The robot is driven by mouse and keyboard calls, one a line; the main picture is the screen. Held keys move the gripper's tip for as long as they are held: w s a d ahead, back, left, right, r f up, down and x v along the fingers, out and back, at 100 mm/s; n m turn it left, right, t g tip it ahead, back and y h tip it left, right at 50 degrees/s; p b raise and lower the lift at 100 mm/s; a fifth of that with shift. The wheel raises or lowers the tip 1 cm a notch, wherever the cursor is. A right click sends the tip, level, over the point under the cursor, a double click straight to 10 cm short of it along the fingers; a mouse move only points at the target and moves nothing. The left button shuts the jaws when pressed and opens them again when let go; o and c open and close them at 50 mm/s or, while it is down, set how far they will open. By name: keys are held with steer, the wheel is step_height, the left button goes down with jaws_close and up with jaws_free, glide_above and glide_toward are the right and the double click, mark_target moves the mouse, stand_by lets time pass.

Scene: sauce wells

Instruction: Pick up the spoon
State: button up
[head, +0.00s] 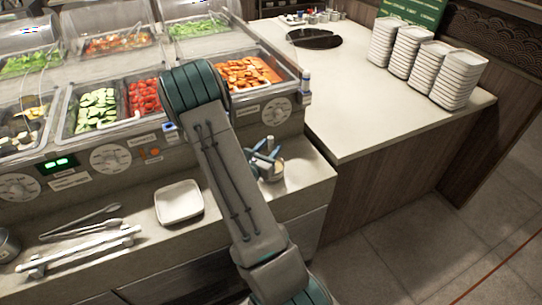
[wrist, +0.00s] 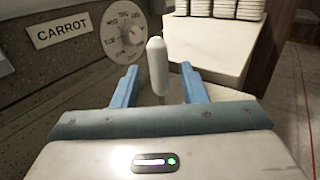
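The spoon shows in the wrist view as an upright, rounded white handle (wrist: 157,62) with a thin shank below it. Its lower end is hidden behind my gripper's body. My gripper (wrist: 158,85) is open, with one blue finger on each side of the spoon. Gaps show between the handle and both fingers. In the head view my gripper (head: 266,158) is low at the front counter, right of the square white dish (head: 179,202).
A food bar with a clear guard and carrots (head: 246,73) stands behind my arm. Its front panel has dials (head: 276,111) close to my gripper. Tongs (head: 82,222) lie at left. Stacked white plates (head: 460,78) stand on the right counter (head: 362,105), whose middle is clear.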

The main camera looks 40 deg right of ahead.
mark_target(272, 136)
steer(key=shift+w+d, duration=0.2)
steer(key=shift+d, duration=0.35)
jaws_close()
steer(key=shift+r, duration=0.1)
steer(key=shift+r, duration=0.45)
step_height(272, 136, up, 3)
steer(key=shift+s+d+r+b, duration=0.1)
steer(key=shift+s+r+b, duration=0.1)
steer(key=shift+b, duration=0.2)
steer(key=s+d+r+b, duration=0.1)
steer(key=s+d+r, duration=0.5)
steer(key=s, duration=0.3)
steer(key=shift+s+r, duration=0.15)
steer(key=shift+r, duration=0.15)
